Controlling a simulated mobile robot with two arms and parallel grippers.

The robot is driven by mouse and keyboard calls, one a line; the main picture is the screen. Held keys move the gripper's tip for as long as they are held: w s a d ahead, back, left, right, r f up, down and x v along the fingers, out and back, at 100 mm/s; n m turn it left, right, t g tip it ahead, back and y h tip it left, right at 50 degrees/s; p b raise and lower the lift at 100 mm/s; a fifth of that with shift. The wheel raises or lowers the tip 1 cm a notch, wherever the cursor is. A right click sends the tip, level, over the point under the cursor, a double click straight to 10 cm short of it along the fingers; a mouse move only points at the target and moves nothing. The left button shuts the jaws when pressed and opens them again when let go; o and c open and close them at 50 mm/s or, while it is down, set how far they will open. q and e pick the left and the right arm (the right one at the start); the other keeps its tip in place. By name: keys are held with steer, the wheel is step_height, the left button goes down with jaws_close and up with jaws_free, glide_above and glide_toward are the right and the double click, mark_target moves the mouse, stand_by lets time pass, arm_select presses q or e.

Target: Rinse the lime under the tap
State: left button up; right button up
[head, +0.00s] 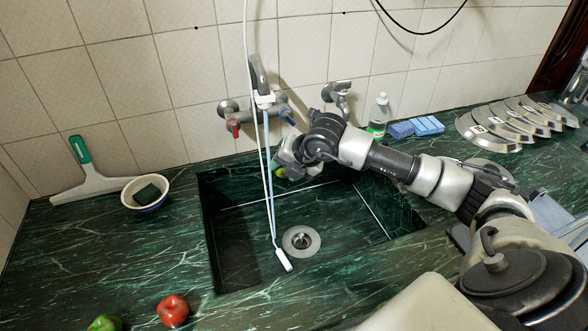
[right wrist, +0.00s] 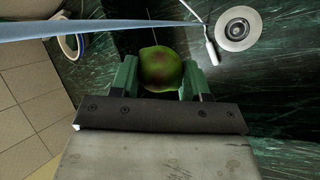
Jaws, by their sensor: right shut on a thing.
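The lime (right wrist: 160,68), green with a brownish patch, sits between the two green fingers of my right gripper (right wrist: 160,78), which is shut on it. In the head view my right gripper (head: 283,165) is over the back part of the sink, right of the tap's hanging tubes, with a bit of the lime (head: 278,171) showing. The wall tap (head: 262,98) has red and blue handles and stands behind and slightly left of the gripper. A pale blue strip (right wrist: 90,28) crosses the wrist view beside the lime; I cannot tell whether it is tube or water. My left gripper is out of view.
The dark green sink (head: 255,270) has a round drain (head: 301,241), with a white nozzle (head: 283,260) hanging near it. A second tap (head: 340,95), bottle (head: 379,115) and blue sponges (head: 415,127) are behind my right arm. A bowl (head: 146,192) and red apple (head: 173,311) are left.

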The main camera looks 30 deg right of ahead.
steer(key=w, duration=0.1)
steer(key=w+b, duration=0.1)
steer(key=w+f, duration=0.1)
steer(key=w, duration=0.1)
steer(key=shift+w+a+f+b, duration=0.1)
steer(key=shift+a+b, duration=0.2)
steer(key=shift+w, duration=0.75)
steer(key=shift+s+f+b, duration=0.1)
steer(key=shift+b, duration=0.2)
steer(key=shift+s+d, duration=0.15)
steer(key=shift+d, duration=0.15)
steer(key=shift+w+a, duration=0.25)
steer(key=shift+a, duration=0.1)
steer(key=shift+s+d+b, duration=0.25)
steer(key=shift+d+b, duration=0.05)
steer(key=shift+d, duration=0.05)
steer(key=shift+s+a, duration=0.1)
